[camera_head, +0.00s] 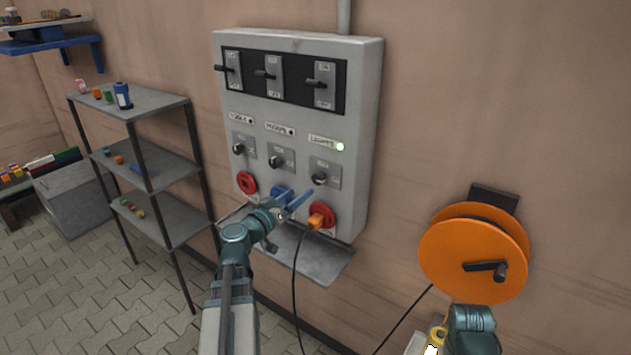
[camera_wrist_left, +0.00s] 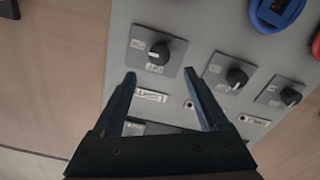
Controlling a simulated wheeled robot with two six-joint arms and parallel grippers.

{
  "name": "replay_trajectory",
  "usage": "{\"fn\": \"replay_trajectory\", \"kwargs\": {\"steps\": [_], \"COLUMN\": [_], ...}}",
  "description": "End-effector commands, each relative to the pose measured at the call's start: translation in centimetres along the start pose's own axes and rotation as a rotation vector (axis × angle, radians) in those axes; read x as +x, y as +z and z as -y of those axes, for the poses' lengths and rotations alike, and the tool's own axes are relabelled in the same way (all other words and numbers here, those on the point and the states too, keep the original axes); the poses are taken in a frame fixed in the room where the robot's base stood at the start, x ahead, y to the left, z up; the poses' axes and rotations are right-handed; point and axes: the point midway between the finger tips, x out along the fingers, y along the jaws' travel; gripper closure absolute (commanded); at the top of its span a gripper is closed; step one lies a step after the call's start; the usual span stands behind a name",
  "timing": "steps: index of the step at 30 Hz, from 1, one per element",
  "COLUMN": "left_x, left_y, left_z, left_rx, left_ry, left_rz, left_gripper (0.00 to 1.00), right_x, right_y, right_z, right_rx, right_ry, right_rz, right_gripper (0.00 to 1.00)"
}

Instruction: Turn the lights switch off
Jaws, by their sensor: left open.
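The grey control panel (camera_head: 298,125) is on the wall. Its lights label (camera_head: 321,139) is at the right of a row of labels, beside a lit green lamp (camera_head: 340,147). The lights switch (camera_head: 319,179), a black rotary knob on a grey plate, is below that label. In the left wrist view, which looks upside down, the lights switch (camera_wrist_left: 156,52) is just beyond the fingertips. My left gripper (camera_head: 299,196) is open and empty, its fingers (camera_wrist_left: 160,74) apart in front of the panel, below the switch in the head view. Contact is not visible.
Two similar knobs (camera_head: 276,160) (camera_head: 240,149) are beside the lights switch. Above are three lever switches (camera_head: 323,84); below, a red socket (camera_head: 246,183) and an orange plug (camera_head: 320,216) with a cable. An orange reel (camera_head: 470,258) is right, a shelf rack (camera_head: 150,105) left.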

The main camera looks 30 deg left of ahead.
Motion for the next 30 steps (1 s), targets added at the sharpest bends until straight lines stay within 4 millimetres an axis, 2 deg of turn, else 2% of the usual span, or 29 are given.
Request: {"fn": "replay_trajectory", "kwargs": {"steps": [1,3,12,18,28,29,30], "left_x": [1.5,3.0,7.8,9.2,9.3,9.3,9.3], "left_y": [0.0,-0.1,0.0,0.0,0.0,0.0,0.0], "left_z": [0.1,0.2,0.1,0.0,0.0,0.0,0.0], "left_rx": [0.000,0.000,0.000,0.000,0.000,0.000,0.000], "left_ry": [0.003,0.002,0.001,0.000,0.000,0.000,0.000], "left_rz": [0.002,0.001,0.001,0.001,0.001,0.001,0.001], "left_gripper": [0.24,0.24,0.24,0.24,0.24,0.26,0.33], "right_x": [0.0,0.0,0.0,0.0,0.0,0.0,0.0], "right_y": [0.0,0.0,0.0,0.0,0.0,0.0,0.0], "right_z": [0.0,0.0,0.0,0.0,0.0,0.0,0.0], "right_rx": [0.000,0.000,0.000,0.000,0.000,0.000,0.000], "right_ry": [0.000,0.000,0.000,0.000,0.000,0.000,0.000], "right_rz": [0.000,0.000,0.000,0.000,0.000,0.000,0.000], "right_gripper": [1.00,1.00,1.00,1.00,1.00,1.00,1.00]}}
